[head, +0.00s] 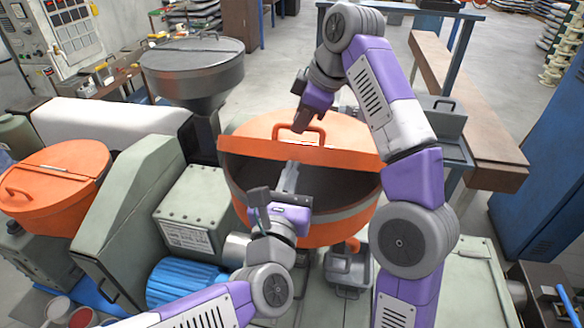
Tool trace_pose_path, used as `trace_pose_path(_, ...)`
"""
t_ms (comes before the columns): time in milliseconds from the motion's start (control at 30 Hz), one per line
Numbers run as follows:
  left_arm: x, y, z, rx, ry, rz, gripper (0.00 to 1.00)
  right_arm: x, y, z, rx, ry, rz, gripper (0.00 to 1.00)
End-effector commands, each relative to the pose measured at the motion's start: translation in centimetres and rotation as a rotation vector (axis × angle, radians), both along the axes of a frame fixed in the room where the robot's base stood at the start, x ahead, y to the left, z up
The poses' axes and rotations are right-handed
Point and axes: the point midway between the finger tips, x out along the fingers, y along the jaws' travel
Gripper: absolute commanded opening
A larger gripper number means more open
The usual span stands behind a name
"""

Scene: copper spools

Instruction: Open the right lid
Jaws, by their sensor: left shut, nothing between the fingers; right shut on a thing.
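The right lid (252,129) is orange and stands tilted up at its front edge. A dark gap shows between it and the round orange drum (318,233) with a grey band. My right gripper (300,127) is shut on the lid's loop handle (322,134), reaching down from above. My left gripper (290,177) is shut and empty, in front of the dark drum opening below the lid edge. The left lid (60,172) is orange, has its own handle and lies closed at the far left.
A grey hopper (193,72) with a flat lid stands behind left. A grey-green machine housing (137,195) and a blue ribbed motor (187,283) lie left of the drum. A brown bench (470,110) and blue cabinet (545,165) stand right, with open floor between.

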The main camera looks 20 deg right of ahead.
Motion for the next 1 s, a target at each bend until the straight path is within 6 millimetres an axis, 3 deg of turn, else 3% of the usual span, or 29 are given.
trace_pose_path(33,0.2,-0.2,0.3,0.000,0.000,0.000,0.00,0.3,-0.5,-0.7,-0.014,0.013,-0.014,0.00)
trace_pose_path(967,1.2,-0.8,2.1,0.001,0.002,0.000,0.00,0.4,-0.5,-0.7,-0.014,0.013,-0.014,0.00)
trace_pose_path(1000,1.2,-0.8,2.1,0.001,0.002,0.000,0.00,0.3,-0.6,-0.7,-0.014,0.013,-0.014,0.21)
